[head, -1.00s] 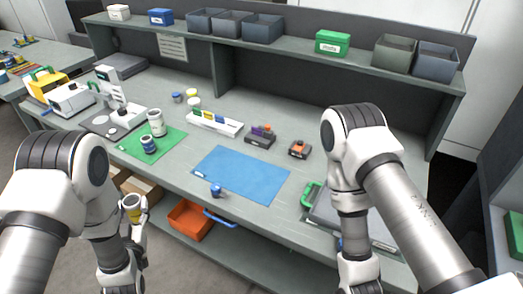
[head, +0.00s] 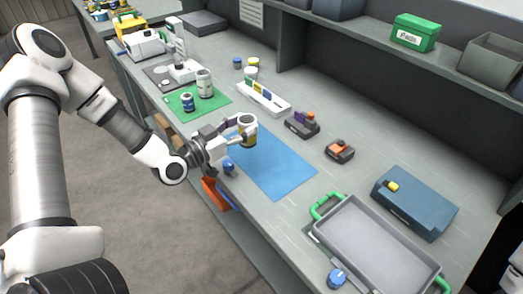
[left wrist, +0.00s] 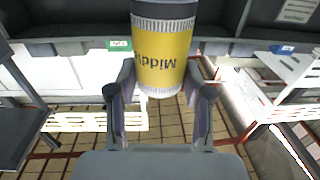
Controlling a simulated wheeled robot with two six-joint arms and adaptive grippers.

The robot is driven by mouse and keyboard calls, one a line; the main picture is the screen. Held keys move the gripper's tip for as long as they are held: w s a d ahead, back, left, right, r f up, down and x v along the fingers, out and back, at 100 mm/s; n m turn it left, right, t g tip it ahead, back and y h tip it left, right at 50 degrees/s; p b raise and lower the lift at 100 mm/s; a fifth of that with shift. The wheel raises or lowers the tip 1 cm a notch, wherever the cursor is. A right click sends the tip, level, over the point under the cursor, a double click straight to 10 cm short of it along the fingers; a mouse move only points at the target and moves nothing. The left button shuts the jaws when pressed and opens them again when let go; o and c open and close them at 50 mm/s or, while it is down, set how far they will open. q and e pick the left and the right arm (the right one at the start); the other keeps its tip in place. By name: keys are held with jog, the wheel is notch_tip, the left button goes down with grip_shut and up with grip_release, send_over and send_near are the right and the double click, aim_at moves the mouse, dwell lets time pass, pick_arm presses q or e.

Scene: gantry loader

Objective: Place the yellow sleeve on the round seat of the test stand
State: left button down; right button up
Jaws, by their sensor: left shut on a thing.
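The yellow sleeve (head: 248,134) has pale ends and stands roughly upright in my left gripper (head: 241,133). The gripper is shut on its sides and holds it above the back-left part of the blue mat. In the left wrist view the sleeve (left wrist: 163,50) fills the space between the two fingers of the gripper (left wrist: 160,98), and its label reads upside down. My right gripper is out of view.
A green mat (head: 216,107) with a white can (head: 205,85) and a blue-banded can (head: 187,102) lies between the gripper and the stand. The blue mat (head: 280,168) is mostly clear. A grey tray (head: 375,250) with green handles and a blue case (head: 418,205) are nearer right.

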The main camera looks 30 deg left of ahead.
pick_arm(q)
notch_tip(320, 180, down, 9)
jog(key=shift+r+b, duration=0.1)
jog(key=shift+b, duration=0.55)
jog(key=shift+c, duration=2.4)
grip_release()
jog(key=shift+r, duration=0.1)
